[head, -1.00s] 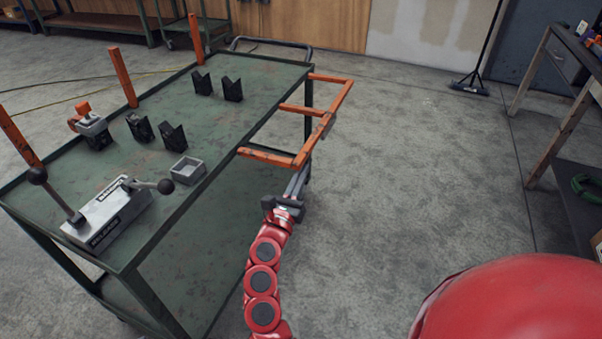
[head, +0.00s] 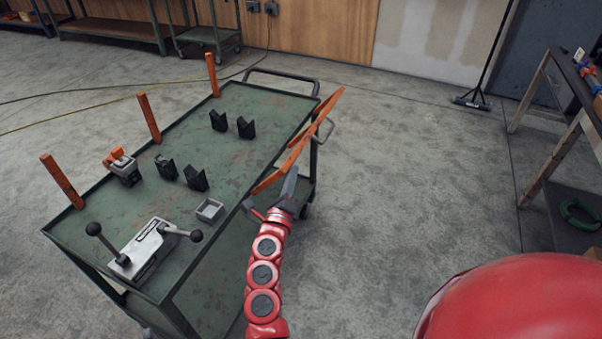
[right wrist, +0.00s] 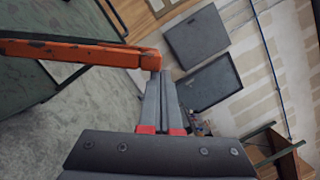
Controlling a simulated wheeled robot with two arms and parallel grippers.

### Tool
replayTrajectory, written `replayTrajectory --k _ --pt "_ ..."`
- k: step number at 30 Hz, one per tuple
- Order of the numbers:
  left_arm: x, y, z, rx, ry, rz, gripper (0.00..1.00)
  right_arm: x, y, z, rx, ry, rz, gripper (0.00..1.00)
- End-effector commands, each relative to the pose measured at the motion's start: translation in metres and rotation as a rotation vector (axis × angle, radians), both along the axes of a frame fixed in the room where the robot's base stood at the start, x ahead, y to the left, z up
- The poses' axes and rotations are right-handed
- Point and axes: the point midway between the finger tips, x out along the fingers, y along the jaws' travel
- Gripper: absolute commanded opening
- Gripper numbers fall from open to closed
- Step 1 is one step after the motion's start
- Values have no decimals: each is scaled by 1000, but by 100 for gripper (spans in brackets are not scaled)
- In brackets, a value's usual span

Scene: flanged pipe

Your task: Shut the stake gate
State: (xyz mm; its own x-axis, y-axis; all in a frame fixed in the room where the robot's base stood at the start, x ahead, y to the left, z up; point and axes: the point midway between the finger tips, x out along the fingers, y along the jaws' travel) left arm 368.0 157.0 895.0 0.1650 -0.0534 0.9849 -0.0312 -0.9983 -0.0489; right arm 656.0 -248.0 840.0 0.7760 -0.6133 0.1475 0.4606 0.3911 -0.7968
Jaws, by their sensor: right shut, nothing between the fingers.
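The orange stake gate (head: 299,150) is on the right long side of the green cart (head: 235,130). It is raised at a steep angle and shows nearly edge-on, with a grey handle loop (head: 325,130) on its outer side. My right gripper (head: 290,180) is shut and empty. Its fingers are at the outer side of the gate's near end. In the right wrist view the closed fingertips (right wrist: 161,76) are against or very close to the end of an orange gate bar (right wrist: 75,52); contact is unclear. My left gripper is out of view.
Orange stakes (head: 148,118) stand along the cart's left side. On its top are several black V-blocks (head: 196,179), a small grey tray (head: 209,210) and a grey block with two ball-ended levers (head: 140,247). Open floor (head: 400,180) lies to the right, before a workbench (head: 550,75).

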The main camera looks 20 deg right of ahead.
Motion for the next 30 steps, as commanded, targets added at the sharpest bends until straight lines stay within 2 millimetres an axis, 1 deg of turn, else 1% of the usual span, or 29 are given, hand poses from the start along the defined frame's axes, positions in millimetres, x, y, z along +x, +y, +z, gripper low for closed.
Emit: replayTrajectory --k 1,3,9,15,21,30 --pt "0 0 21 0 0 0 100 5 4 17 -26 34 3 0" --pt "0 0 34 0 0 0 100 11 9 25 -69 85 3 0" --pt "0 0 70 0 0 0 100 31 26 41 -192 228 4 0" --pt "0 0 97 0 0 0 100 51 43 52 -300 351 4 0" --pt "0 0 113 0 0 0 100 64 55 54 -375 440 4 0" --pt "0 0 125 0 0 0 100 75 64 54 -431 505 2 0"
